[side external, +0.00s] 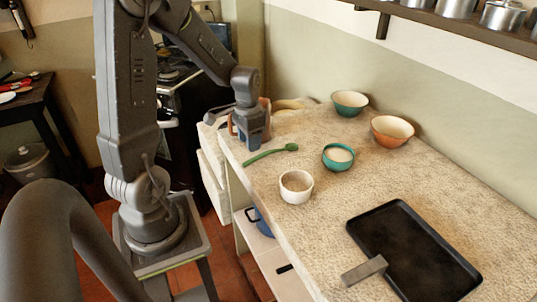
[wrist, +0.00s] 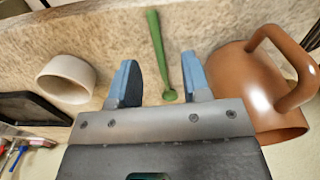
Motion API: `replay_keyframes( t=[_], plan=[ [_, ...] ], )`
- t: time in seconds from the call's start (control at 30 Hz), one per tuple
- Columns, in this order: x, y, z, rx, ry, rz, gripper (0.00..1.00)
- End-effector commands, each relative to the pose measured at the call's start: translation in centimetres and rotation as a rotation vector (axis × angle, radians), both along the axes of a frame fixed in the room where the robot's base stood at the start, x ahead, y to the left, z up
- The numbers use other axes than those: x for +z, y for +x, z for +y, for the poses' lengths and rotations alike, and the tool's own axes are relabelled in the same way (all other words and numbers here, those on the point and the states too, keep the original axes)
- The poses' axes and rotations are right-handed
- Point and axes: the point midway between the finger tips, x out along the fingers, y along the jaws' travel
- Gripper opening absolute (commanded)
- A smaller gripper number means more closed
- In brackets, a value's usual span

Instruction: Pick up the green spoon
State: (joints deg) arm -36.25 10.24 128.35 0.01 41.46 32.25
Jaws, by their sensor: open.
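The green spoon (side external: 270,155) lies flat on the speckled counter (side external: 330,225) near its left edge, with its round end to the right. My gripper (side external: 251,141) is just behind the spoon's left end, over the counter. In the wrist view the spoon (wrist: 157,45) runs from the top edge down between the two blue fingers of my gripper (wrist: 160,65). The fingers are apart and hold nothing. The spoon's lower end there is nearer the right finger. Whether a finger touches the spoon cannot be told.
A brown mug (wrist: 247,95) stands close beside the right finger in the wrist view. A white cup (side external: 296,187), a teal bowl (side external: 338,158), another teal bowl (side external: 349,103) and an orange bowl (side external: 393,131) stand farther along. A black tray (side external: 412,250) lies at the right front.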

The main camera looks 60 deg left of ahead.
Motion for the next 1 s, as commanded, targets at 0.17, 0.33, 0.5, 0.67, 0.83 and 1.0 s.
replay_keyframes(
  t=[0.17, 0.33, 0.5, 0.67, 0.83, 1.0],
  plan=[
    [-1.2, 0.0, -0.1, 0.000, 0.000, 0.001, 0.44],
    [-3.5, -0.1, -0.5, -0.001, -0.003, 0.004, 0.44],
    [-5.6, -0.1, -0.6, 0.000, -0.001, 0.003, 0.44],
    [-6.1, -0.1, -0.5, 0.000, 0.001, 0.000, 0.44],
    [-6.1, -0.1, -0.5, 0.000, 0.001, -0.001, 0.42],
    [-6.1, -0.1, -0.5, 0.000, 0.001, -0.001, 0.25]
  ],
)
